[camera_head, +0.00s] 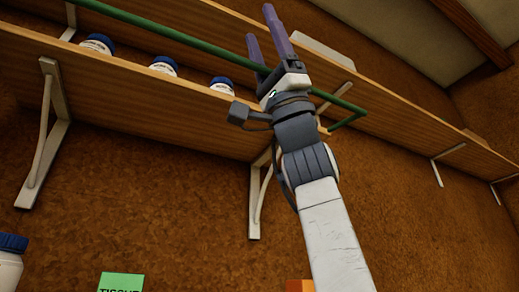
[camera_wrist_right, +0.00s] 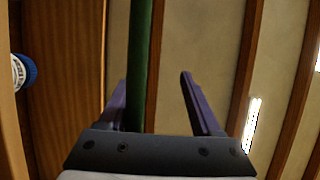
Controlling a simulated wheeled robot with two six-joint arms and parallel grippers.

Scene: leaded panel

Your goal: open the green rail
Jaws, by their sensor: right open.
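The green rail (camera_head: 190,43) runs slantwise in front of the wooden shelves in the head view, with a short bent end to the right of my right wrist. My right gripper (camera_head: 260,23) is raised at the rail, its two purple fingers open and pointing up. In the right wrist view the rail (camera_wrist_right: 139,60) passes upright between the open right gripper's fingers (camera_wrist_right: 154,85), nearer the left one. Whether it lies within their depth or beyond them, I cannot tell. Part of the rail is hidden behind my gripper. My left gripper is not in view.
Several white jars with blue lids (camera_head: 163,65) stand on the lower shelf (camera_head: 120,85), held by white brackets (camera_head: 45,130). Another jar (camera_head: 10,262) is at lower left. A green tissue box (camera_head: 120,282) and an orange object (camera_head: 299,286) show at the bottom.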

